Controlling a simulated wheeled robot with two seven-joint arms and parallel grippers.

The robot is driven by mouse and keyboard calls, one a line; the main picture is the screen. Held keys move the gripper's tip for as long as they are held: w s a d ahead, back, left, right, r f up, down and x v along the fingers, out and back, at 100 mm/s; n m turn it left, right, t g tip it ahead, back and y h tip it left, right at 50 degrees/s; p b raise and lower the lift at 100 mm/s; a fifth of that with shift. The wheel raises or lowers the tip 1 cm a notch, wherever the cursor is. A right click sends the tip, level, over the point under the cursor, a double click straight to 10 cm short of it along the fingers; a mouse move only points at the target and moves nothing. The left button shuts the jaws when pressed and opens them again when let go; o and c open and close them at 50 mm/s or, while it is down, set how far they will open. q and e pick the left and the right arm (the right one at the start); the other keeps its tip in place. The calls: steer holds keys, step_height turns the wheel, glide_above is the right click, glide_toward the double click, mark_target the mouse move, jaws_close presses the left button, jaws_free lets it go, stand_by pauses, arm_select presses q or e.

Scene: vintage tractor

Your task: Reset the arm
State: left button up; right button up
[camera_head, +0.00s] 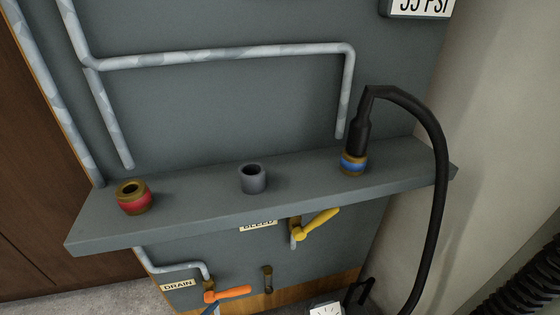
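Neither of my grippers shows in the head view, and no part of my arms can be made out with certainty. A grey shelf (205,208) juts from a grey panel (230,95). On the shelf stand a red-banded brass fitting (133,199) at the left, a dark grey open cup-like socket (252,179) in the middle and a blue-banded brass fitting (353,163) at the right. A black hose (438,170) with a black end piece (358,132) sits upright on the blue-banded fitting.
Below the shelf are a yellow lever (318,224) by a "BLEED" label and an orange lever (228,293) by a "DRAIN" label. Grey pipes (220,54) run along the panel. A "55 PSI" sign (420,6) is at the top right. A black corrugated hose (530,285) is at the lower right.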

arm_select(q)
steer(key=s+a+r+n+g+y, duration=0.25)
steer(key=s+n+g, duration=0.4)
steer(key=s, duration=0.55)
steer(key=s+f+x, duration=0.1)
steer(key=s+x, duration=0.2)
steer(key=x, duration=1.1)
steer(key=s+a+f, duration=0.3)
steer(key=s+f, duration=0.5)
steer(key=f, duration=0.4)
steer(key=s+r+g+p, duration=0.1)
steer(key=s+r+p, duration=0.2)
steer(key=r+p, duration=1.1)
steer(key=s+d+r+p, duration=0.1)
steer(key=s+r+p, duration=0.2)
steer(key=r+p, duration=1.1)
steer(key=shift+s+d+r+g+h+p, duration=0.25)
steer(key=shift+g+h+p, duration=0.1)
steer(key=shift+p, duration=0.6)
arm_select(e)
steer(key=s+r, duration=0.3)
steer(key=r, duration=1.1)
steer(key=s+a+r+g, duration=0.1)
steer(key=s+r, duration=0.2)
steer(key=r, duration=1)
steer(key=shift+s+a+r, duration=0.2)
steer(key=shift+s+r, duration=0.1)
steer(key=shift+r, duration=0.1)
